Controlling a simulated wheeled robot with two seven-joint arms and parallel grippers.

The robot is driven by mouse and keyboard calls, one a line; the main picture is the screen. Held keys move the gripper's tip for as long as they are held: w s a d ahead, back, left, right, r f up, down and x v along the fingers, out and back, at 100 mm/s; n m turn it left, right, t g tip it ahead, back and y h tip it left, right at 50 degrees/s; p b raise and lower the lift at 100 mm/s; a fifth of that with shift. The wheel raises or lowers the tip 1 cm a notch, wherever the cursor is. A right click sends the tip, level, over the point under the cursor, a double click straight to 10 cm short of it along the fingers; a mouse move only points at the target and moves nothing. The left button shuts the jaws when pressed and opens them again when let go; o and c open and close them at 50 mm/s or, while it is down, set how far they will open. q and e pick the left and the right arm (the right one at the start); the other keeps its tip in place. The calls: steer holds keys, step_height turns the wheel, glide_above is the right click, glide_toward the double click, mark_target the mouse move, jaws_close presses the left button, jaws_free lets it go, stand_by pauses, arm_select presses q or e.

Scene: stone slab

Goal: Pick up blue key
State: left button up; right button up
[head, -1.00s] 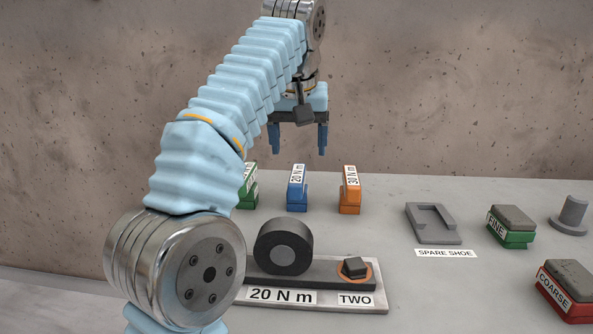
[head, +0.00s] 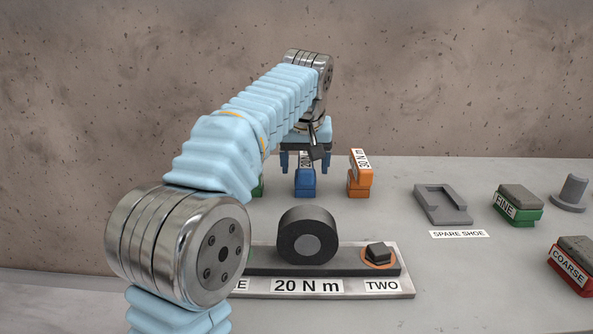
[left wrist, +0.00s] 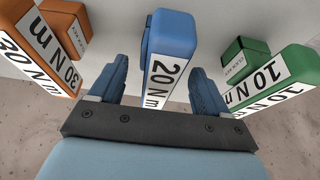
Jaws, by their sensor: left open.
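The blue key (head: 305,184) stands upright on the slab, in the row between a green and an orange key. A white "20 N m" label shows on it in the left wrist view (left wrist: 171,40). My left gripper (head: 305,160) is open above and around the upper part of the blue key. In the left wrist view its two blue fingers (left wrist: 158,80) are on either side of the labelled part, with gaps between. My right gripper is in neither view.
The orange key (head: 359,180) and the green key (left wrist: 262,75) flank the blue one closely. In front is a plate (head: 400,287) labelled "20 N m" and "TWO" with a black roller (head: 290,225). A spare shoe (head: 432,211) and FINE and COARSE blocks are at right.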

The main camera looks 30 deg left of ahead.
arm_select(q)
steer(key=shift+x, duration=1)
steer(key=shift+d, duration=0.1)
steer(key=shift+c, duration=0.4)
steer(key=shift+w, duration=0.1)
jaws_close()
